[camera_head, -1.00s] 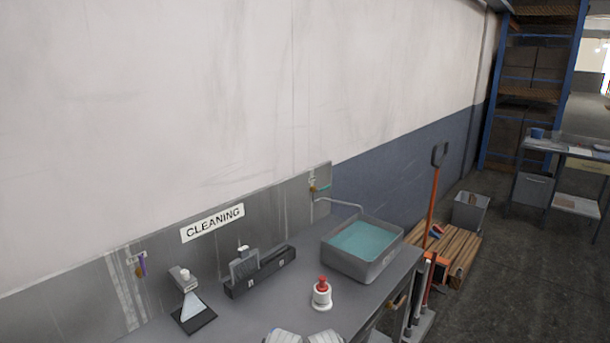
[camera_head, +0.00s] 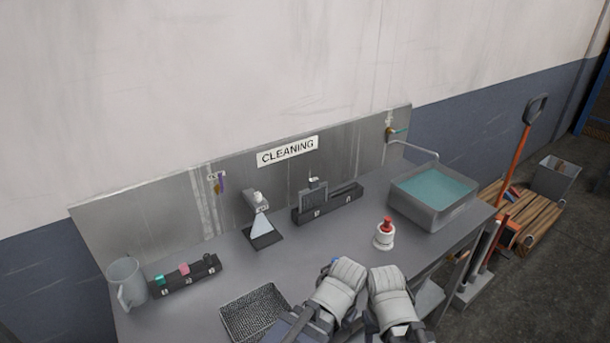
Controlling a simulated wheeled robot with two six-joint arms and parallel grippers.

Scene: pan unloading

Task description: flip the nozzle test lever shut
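A small grey nozzle fixture (camera_head: 255,200) stands on the bench near the back panel, left of the CLEANING sign. A pale fan shape, like spray, spreads below it over a dark square plate (camera_head: 266,242). A light piece sits on top of the fixture; I cannot make out a lever or its position. My two arms come in at the bottom centre, side by side, showing pale grey rounded links. They are in front of and to the right of the fixture, apart from it. I cannot make out the fingers of either gripper.
The bench holds a black slotted block (camera_head: 328,205), a red-topped white bottle (camera_head: 384,234), a water basin (camera_head: 437,217), a grey jug (camera_head: 125,284), a small rack (camera_head: 186,277) and a mesh tray (camera_head: 254,314). Bare bench top lies in front of the nozzle plate.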

